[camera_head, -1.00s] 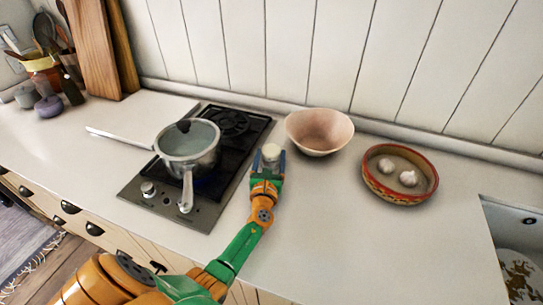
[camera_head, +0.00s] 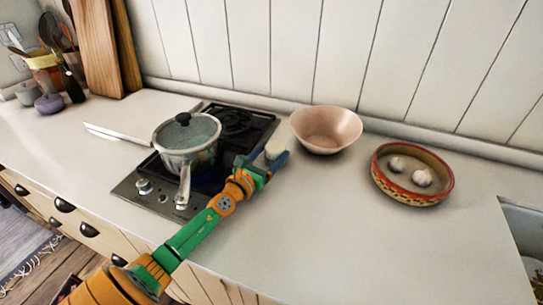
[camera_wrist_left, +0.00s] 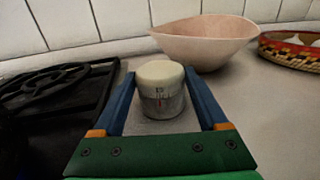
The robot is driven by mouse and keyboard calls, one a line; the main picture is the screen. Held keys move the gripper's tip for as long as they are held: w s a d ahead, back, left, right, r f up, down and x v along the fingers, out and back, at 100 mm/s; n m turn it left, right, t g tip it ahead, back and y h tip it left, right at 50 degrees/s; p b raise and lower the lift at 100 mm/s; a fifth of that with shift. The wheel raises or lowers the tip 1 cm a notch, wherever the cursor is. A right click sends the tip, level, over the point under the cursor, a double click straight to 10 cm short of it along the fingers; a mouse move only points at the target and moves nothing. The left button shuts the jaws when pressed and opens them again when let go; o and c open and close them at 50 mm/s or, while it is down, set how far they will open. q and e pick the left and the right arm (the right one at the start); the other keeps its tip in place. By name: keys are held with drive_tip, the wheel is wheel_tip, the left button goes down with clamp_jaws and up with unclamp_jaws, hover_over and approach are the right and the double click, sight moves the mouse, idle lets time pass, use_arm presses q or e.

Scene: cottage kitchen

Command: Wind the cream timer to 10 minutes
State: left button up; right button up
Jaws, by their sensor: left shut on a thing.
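The cream timer (camera_wrist_left: 161,88) stands upright on the counter between the two blue fingers of my left gripper (camera_wrist_left: 160,92) in the left wrist view. It has a cream top and a greyer lower part with a small red mark and dark marks; the scale is too small to read. In the head view the timer's cream top (camera_head: 275,148) shows at the tip of my left gripper (camera_head: 264,160), right of the hob. The gripper is shut on the timer. My right gripper is not in view.
A black hob (camera_head: 229,152) with a lidded saucepan (camera_head: 187,140) lies to the left. A pink bowl (camera_head: 326,130) stands close behind the timer. A patterned dish (camera_head: 412,190) with garlic bulbs is to the right. The front counter is clear.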

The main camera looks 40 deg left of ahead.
sight(269, 156)
use_arm(q)
drive_tip(key=o, duration=1.2)
drive_tip(key=shift+c, duration=0.2)
drive_tip(key=shift+o, duration=0.6)
drive_tip(key=shift+w+f, duration=0.1)
drive_tip(key=shift+w, duration=0.05)
drive_tip(key=shift+s+d, duration=0.1)
drive_tip(key=shift+s, duration=3.45)
